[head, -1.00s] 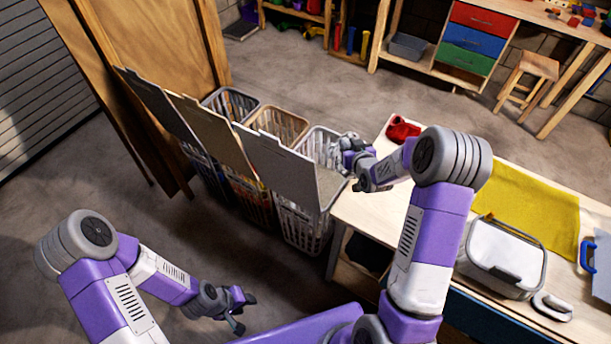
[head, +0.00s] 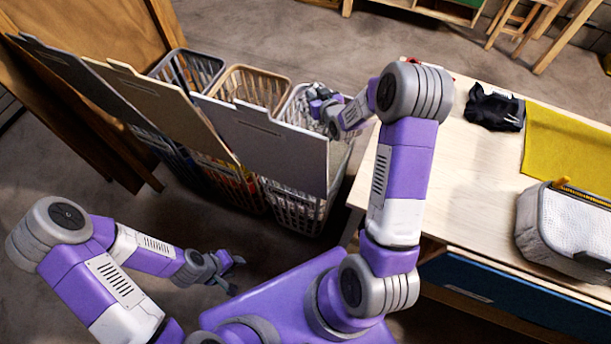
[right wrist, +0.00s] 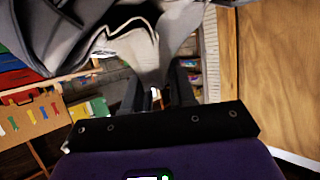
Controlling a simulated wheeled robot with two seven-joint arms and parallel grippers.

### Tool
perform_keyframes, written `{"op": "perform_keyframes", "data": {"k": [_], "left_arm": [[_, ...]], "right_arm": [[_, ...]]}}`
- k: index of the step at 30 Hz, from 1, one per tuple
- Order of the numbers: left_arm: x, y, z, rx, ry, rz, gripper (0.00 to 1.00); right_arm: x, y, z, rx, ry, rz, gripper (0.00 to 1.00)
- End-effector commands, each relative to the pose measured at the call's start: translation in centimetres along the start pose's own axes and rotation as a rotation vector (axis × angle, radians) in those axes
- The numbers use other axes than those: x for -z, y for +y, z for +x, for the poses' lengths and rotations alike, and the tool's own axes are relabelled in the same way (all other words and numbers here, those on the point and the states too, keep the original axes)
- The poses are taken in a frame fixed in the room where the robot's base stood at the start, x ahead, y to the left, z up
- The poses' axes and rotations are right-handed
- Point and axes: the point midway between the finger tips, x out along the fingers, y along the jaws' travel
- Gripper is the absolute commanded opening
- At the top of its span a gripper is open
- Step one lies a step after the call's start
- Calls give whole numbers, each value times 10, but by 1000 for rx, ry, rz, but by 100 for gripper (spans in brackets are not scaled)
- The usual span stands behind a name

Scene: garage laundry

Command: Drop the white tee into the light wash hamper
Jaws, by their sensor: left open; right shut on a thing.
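The white tee (right wrist: 110,38) shows in the right wrist view as pale grey-white cloth, bunched and hanging from my right gripper (right wrist: 160,92), which is shut on it. In the head view my right gripper (head: 322,102) is over the mouth of the white slatted hamper (head: 300,212), the rightmost of three. The cloth is hard to tell from the gripper and the white slats there. A pale grey panel (head: 265,145) stands up on the hamper's near side and hides part of it. My left gripper (head: 228,272) is open and empty, low at the left.
A tan hamper (head: 262,84) and a grey-blue hamper (head: 188,66) stand to the left, with similar raised panels. A wooden table (head: 455,165) at right holds a black item (head: 494,108), a yellow cloth (head: 570,145) and a grey-white container (head: 570,232).

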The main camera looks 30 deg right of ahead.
Motion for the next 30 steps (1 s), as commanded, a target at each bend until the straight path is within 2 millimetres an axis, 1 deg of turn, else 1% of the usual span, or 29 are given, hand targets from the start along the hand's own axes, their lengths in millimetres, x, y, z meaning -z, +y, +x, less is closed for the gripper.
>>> {"op": "perform_keyframes", "data": {"k": [1, 4, 13, 17, 24, 27, 30], "left_arm": [[1, -5, 14, 0, 0, 0, 43], [1, -8, 23, 0, 0, 0, 43], [2, -11, 31, 0, 1, 1, 43], [2, -14, 38, 0, 1, 1, 43], [3, -20, 54, 0, 1, 1, 43], [3, -22, 58, 0, 1, 0, 43], [3, -22, 59, 0, 1, 0, 43]], "right_arm": [[-13, 0, 6, 0, 3, 0, 0], [-21, 0, 9, 0, 3, 0, 0], [-32, 0, 14, 0, 2, 0, 0], [-44, 0, 19, 0, 1, 0, 0], [-71, 0, 30, 0, 1, 0, 0], [-78, 0, 33, 0, 1, 0, 0], [-81, 0, 34, 0, 2, 0, 0]]}}
